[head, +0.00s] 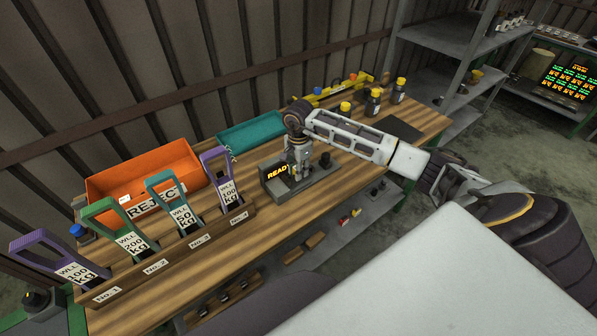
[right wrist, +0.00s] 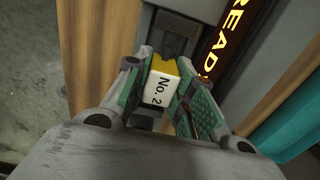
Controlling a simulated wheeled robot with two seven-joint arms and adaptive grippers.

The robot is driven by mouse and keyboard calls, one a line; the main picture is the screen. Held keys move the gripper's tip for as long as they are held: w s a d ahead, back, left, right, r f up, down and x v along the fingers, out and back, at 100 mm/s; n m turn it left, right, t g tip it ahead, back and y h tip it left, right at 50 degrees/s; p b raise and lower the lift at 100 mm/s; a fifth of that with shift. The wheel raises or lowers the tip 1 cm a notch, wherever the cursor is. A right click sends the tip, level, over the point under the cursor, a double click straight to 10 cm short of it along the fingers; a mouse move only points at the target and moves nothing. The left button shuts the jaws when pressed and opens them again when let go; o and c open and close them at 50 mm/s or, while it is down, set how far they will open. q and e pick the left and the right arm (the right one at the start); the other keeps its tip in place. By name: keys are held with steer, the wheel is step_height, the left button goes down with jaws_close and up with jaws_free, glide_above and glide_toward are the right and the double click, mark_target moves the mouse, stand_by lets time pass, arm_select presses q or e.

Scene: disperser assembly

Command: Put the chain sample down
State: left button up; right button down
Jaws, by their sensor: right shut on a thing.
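My right gripper (head: 299,168) is over the grey device with the lit READY display (head: 278,172) on the wooden bench. In the right wrist view, this gripper (right wrist: 160,66) is shut on the chain sample (right wrist: 159,88), which shows as a small block with a yellow end and a white face marked "No. 2". The green finger pads press on its two sides. The sample is hidden by the gripper in the head view. The grey device (right wrist: 178,12) lies just beyond the sample; I cannot tell whether they touch. My left gripper is not in view.
A rack (head: 178,251) marked No.1 to No.4 holds coloured handles with weight labels at the bench's front left. An orange REJECT bin (head: 150,172) and a teal tray (head: 252,135) stand behind. Yellow-capped bottles (head: 398,90) and a dark mat (head: 398,128) are at the right.

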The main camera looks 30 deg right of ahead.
steer(key=shift+f, duration=0.7)
steer(key=shift+f+b, duration=0.55)
steer(key=shift+f, duration=0.05)
steer(key=c, duration=1.5)
jaws_free()
steer(key=shift+r+p, duration=0.2)
steer(key=shift+p, duration=0.1)
